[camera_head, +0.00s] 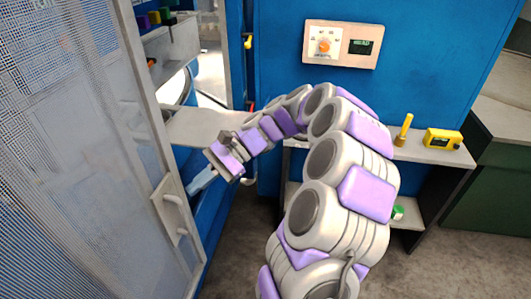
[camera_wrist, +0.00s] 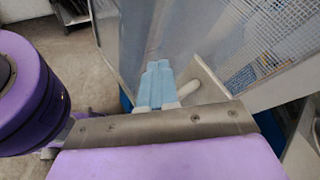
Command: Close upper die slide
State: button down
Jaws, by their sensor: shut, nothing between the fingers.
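I cannot make out the upper die slide for certain. A perforated grey guard door (camera_head: 75,150) stands open at the left of the head view. Its pale handle (camera_head: 174,214) is near the door's lower right edge; in the wrist view a pale handle (camera_wrist: 188,90) sticks out beside the fingers. My gripper (camera_head: 195,190) has light blue fingers, shut and empty, just right of the handle. In the wrist view the gripper (camera_wrist: 158,68) points toward the mesh door. Whether it touches the handle I cannot tell.
A blue cabinet (camera_head: 285,75) with a dial-and-display panel (camera_head: 341,44) stands behind my arm. A light shelf (camera_head: 430,153) at the right holds a yellow device (camera_head: 443,139). Coloured blocks (camera_head: 155,18) sit inside the machine. Grey floor (camera_head: 240,250) is clear beside the door.

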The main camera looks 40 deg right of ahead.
jog(key=d+f+m+t, duration=0.2)
jog(key=d+m+t, duration=0.2)
jog(key=d, duration=0.6)
jog(key=d+f+m+t, duration=0.2)
jog(key=d+m+t, duration=0.15)
jog(key=d, duration=0.65)
jog(key=s+d+f+m+t+h+p, duration=0.1)
jog(key=s+d+f+m+t+h, duration=0.2)
jog(key=d, duration=0.4)
jog(key=s+d+f+m+t+p, duration=0.1)
jog(key=s+d+f+m+t, duration=0.15)
jog(key=s+d+m, duration=0.35)
jog(key=w+a+n+b, duration=0.1)
jog(key=w+a, duration=0.5)
jog(key=w, duration=0.7)
jog(key=shift+a+h+b, duration=0.2)
jog(key=shift+h+b, duration=0.1)
jog(key=shift+b, duration=0.35)
jog(key=shift+n, duration=0.25)
